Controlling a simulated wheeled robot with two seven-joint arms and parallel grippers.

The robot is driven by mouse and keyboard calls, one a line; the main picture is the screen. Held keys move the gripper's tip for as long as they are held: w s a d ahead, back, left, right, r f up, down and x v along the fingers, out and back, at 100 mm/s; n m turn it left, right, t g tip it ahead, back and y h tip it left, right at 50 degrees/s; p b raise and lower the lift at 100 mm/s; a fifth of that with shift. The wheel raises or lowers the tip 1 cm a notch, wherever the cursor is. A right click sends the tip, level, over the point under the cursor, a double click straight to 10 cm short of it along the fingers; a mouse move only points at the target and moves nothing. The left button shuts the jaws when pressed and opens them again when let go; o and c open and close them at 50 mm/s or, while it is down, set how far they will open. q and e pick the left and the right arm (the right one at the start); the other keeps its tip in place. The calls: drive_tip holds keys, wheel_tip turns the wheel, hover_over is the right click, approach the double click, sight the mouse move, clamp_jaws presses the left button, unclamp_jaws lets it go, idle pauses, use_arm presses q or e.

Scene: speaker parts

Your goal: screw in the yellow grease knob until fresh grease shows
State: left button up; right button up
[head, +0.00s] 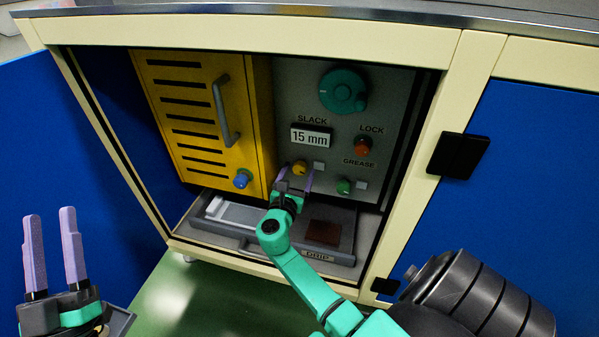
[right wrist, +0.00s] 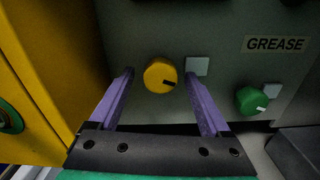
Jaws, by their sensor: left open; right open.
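The yellow grease knob (head: 299,167) sits on the grey panel inside the cabinet, left of the GREASE label (head: 359,162). In the right wrist view the knob (right wrist: 160,75) has a dark pointer mark toward its lower right. A small pale square (right wrist: 197,66) is just right of it. My right gripper (head: 294,182) is open in front of the knob; its purple fingers (right wrist: 158,90) stand either side of it, apart from it in the picture. Whether they reach its depth is unclear. My left gripper (head: 53,225) is open and empty at the lower left.
A yellow slotted cover (head: 190,110) with a handle stands left of the panel. A tray drawer (head: 290,244) lies below. Blue doors flank the opening.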

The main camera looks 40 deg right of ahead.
drive_tip(key=shift+w+d, duration=0.4)
drive_tip(key=shift+d, duration=0.2)
clamp_jaws()
use_arm(q)
drive_tip(key=shift+m+t+h, duration=0.3)
drive_tip(key=shift+t+h, duration=0.3)
drive_tip(key=shift+t, duration=0.1)
drive_tip(key=r, duration=0.3)
drive_tip(key=s+r, duration=0.1)
drive_tip(key=shift+s+a+r, duration=0.1)
drive_tip(key=shift+a+r, duration=0.15)
drive_tip(key=shift+a, duration=0.1)
drive_tip(key=shift+s, duration=0.1)
use_arm(e)
drive_tip(key=shift+m, duration=0.3)
